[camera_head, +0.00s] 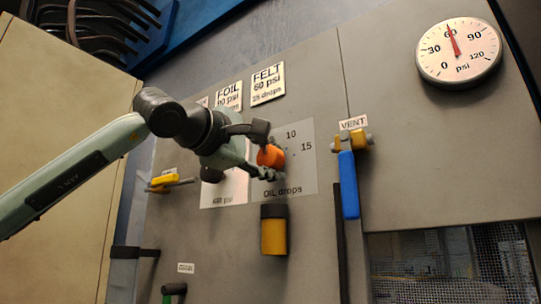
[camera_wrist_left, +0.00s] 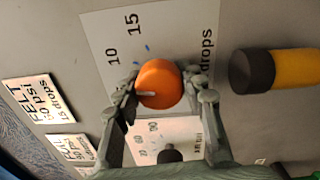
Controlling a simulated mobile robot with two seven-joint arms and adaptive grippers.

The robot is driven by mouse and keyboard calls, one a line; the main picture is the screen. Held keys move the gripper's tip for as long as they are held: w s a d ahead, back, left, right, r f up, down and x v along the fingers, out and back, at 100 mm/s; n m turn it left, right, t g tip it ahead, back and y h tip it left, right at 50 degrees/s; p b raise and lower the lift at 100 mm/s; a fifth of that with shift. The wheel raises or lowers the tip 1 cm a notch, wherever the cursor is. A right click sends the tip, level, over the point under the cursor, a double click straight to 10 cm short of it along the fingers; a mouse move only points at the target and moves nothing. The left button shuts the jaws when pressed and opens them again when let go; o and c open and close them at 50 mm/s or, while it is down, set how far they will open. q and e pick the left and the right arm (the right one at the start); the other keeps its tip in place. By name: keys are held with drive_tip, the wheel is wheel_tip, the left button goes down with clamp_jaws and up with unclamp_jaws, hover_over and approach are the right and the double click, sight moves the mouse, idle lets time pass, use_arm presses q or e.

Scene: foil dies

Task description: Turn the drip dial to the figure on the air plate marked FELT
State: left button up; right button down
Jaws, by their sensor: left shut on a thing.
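The orange drip dial (camera_head: 268,157) sits on the pale OIL drops plate (camera_head: 303,178), with figures 10 and 15 to its upper right. My left gripper (camera_head: 266,153) is shut on the dial, one finger on each side. In the left wrist view the dial (camera_wrist_left: 160,80) lies between both fingers (camera_wrist_left: 166,88). A pale line on it points left there; the 10 and 15 are above it. The FELT plate (camera_head: 267,83) above reads 60 psi, 15 drops; it also shows in the wrist view (camera_wrist_left: 38,100). My right gripper is not in view.
A black-and-yellow cylinder (camera_head: 273,232) is below the dial. The blue VENT lever (camera_head: 348,185) hangs to the right. A round psi gauge (camera_head: 459,53) points near 60. The FOIL plate (camera_head: 229,96) is beside FELT. A yellow handle (camera_head: 165,182) is left; the AIR psi plate (camera_head: 235,187) is partly hidden.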

use_arm(q)
drive_tip(key=m, duration=0.3)
drive_tip(key=shift+p, duration=0.4)
drive_tip(key=m+p, duration=0.1)
drive_tip(key=m, duration=0.2)
drive_tip(key=shift+m, duration=0.3)
drive_tip(key=m+p, duration=0.1)
drive_tip(key=m, duration=0.1)
drive_tip(key=shift+r+m, duration=0.1)
drive_tip(key=shift+m, duration=0.2)
drive_tip(key=shift+m+p, duration=0.6)
drive_tip(key=shift+m, duration=1)
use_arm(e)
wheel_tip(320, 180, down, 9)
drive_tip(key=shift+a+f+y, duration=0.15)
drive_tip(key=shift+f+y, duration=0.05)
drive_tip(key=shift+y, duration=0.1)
use_arm(q)
drive_tip(key=o, duration=1.2)
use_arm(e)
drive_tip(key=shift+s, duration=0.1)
